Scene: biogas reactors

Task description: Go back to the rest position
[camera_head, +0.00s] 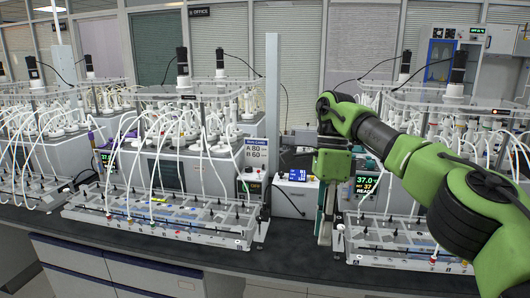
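My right arm comes in from the right edge, green with dark joints, and bends down at the middle of the view. My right gripper (326,222) points down over the dark bench (290,240), in the gap between the middle reactor rack (160,225) and the right reactor rack (400,240). Its fingers are small and seen nearly edge-on, so I cannot tell whether they are open or whether anything is between them. My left gripper is not in view.
Reactor units with white tubes and black motors (182,62) line the bench. A tall grey post (272,110) stands left of my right gripper. A narrow bench strip along the front is clear, above drawers (150,280).

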